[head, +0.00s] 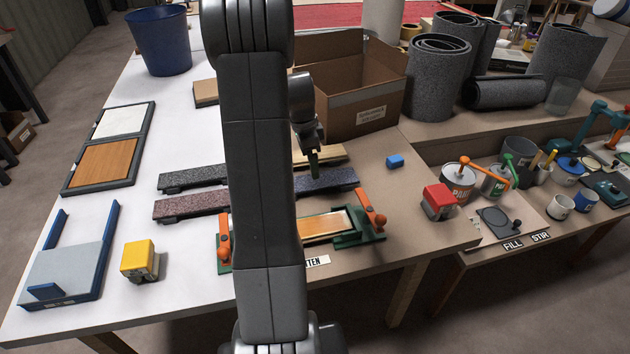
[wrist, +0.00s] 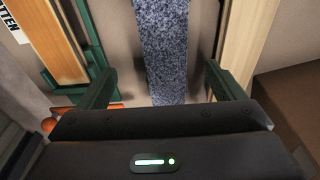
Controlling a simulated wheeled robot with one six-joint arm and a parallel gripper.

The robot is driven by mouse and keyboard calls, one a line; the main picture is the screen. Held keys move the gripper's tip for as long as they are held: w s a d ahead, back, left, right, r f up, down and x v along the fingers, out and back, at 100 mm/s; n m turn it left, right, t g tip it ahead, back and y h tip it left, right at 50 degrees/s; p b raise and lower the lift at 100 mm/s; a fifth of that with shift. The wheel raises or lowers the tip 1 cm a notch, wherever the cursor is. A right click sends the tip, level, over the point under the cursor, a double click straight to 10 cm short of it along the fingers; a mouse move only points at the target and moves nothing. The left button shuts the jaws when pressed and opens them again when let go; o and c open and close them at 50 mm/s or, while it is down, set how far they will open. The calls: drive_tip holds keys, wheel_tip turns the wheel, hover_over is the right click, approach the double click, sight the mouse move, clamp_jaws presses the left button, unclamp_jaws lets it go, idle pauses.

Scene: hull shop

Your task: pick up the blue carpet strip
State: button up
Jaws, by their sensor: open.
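The blue carpet strip (head: 328,180) is a speckled blue-grey bar lying on the bench in the head view, partly hidden behind my arm. In the wrist view the blue carpet strip (wrist: 163,45) runs up the picture between my two dark green fingers. My gripper (head: 314,165) points down over the strip in the head view. In the wrist view my gripper (wrist: 160,72) is open, with a finger on each side of the strip and a visible gap on both sides. I cannot tell how high the fingertips are above the bench.
A pale wooden strip (wrist: 247,40) lies close to the right finger. A green frame with orange clamps (head: 345,240) holds a wooden panel near the left finger. Grey (head: 192,177) and reddish (head: 190,206) strips lie left of my arm. A cardboard box (head: 350,95) stands behind.

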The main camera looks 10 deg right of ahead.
sight(316, 181)
drive_tip(key=shift+d+f, duration=0.2)
drive_tip(key=shift+f, duration=1)
drive_tip(key=shift+w+d+f, duration=0.15)
drive_tip(key=shift+d+f, duration=0.05)
drive_tip(key=shift+f, duration=0.6)
drive_tip(key=shift+w+d+f, duration=0.1)
drive_tip(key=shift+d+f, duration=0.1)
drive_tip(key=shift+f, duration=0.65)
drive_tip(key=shift+w+d+f, duration=0.15)
drive_tip(key=shift+d+f, duration=0.05)
drive_tip(key=shift+f, duration=0.6)
drive_tip(key=c, duration=1.1)
